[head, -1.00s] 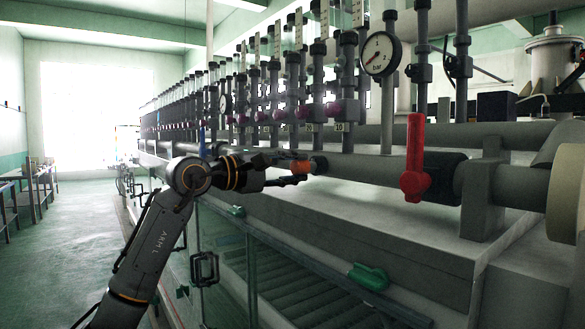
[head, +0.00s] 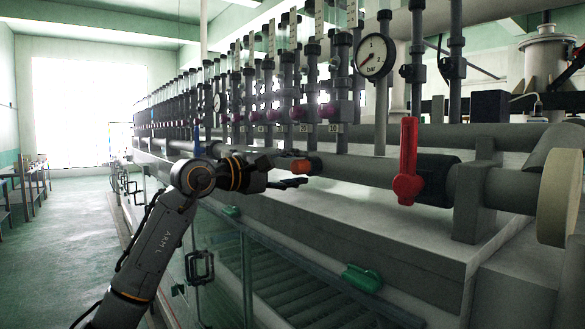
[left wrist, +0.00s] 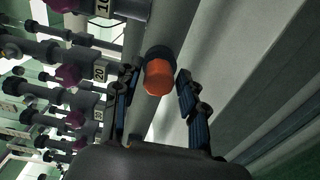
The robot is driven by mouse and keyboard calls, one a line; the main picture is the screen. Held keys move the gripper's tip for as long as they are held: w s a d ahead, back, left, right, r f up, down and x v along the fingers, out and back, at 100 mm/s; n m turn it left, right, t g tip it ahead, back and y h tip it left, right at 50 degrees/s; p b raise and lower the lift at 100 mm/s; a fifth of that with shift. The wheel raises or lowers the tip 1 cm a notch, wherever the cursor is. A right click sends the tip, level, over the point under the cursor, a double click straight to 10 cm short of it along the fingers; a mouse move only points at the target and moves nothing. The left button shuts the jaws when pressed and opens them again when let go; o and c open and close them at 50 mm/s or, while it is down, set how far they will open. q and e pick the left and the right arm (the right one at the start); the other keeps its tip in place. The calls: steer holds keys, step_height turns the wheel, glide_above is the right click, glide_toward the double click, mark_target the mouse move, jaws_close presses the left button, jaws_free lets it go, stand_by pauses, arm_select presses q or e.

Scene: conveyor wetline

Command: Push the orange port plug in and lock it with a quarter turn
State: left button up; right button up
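The orange port plug (head: 301,165) sits at the end of a dark collar on the grey pipe, at mid-height in the head view. In the left wrist view the plug (left wrist: 158,78) is centred, its orange end facing me. My left gripper (head: 291,171) comes in from the left and is open around the line of the plug. In the left wrist view its two blue-padded fingers (left wrist: 158,84) stand on either side of the plug, with a gap visible on both sides. How deep the plug sits in the collar cannot be told. My right gripper is not in view.
A red valve handle (head: 408,162) stands right of the plug, below a pressure gauge (head: 376,55). A row of flow tubes with purple knobs (head: 327,111) rises behind. A green handle (head: 361,279) lies on the lower cover. The aisle floor (head: 75,240) at left is clear.

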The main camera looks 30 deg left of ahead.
arm_select(q)
steer(key=shift+o, duration=0.4)
steer(key=v, duration=1.2)
